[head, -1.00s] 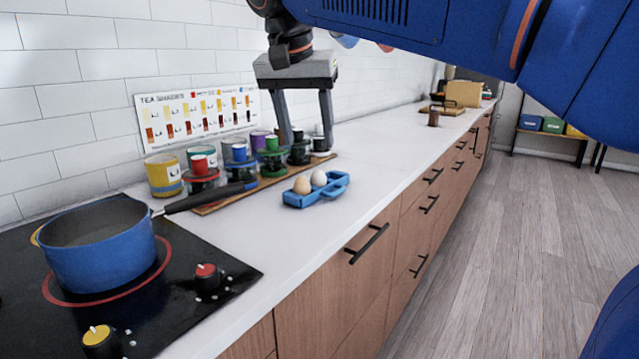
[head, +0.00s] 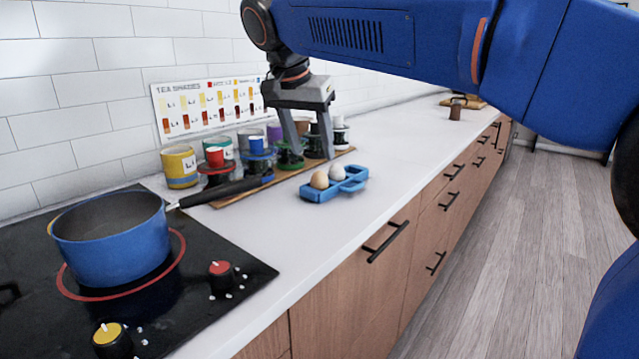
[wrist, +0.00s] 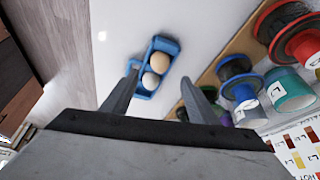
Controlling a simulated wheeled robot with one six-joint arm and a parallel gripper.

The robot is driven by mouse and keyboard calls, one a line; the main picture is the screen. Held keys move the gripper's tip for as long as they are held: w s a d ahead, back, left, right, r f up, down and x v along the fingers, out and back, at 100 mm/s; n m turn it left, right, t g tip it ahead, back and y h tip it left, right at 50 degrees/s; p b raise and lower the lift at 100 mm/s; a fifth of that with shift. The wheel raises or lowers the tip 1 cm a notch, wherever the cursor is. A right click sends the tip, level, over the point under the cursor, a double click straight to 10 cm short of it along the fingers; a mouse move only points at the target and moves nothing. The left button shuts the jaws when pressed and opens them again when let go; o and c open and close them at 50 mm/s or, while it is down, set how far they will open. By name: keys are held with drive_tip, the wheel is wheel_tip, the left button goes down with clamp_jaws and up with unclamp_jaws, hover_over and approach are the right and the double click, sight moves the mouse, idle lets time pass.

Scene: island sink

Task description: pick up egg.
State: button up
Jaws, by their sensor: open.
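Two eggs sit in a blue egg holder (head: 350,188) on the white counter: a tan egg (head: 320,180) and a paler egg (head: 337,172). In the wrist view the tan egg (wrist: 159,61) and the paler egg (wrist: 151,80) lie in the holder (wrist: 168,45), ahead of and between the fingers. My gripper (head: 312,155) is open and empty, pointing down above the counter near the jars, behind and left of the eggs in the head view. It also shows in the wrist view (wrist: 155,90).
Several colored jars (head: 181,167) stand on a wooden board (head: 222,201) along the wall, close to my gripper. A blue pan (head: 110,240) with a black handle is on the stove (head: 225,310). The counter (head: 270,245) in front of the holder is clear.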

sight(318, 172)
drive_tip(key=shift+x, duration=3.8)
drive_tip(key=c, duration=0.8)
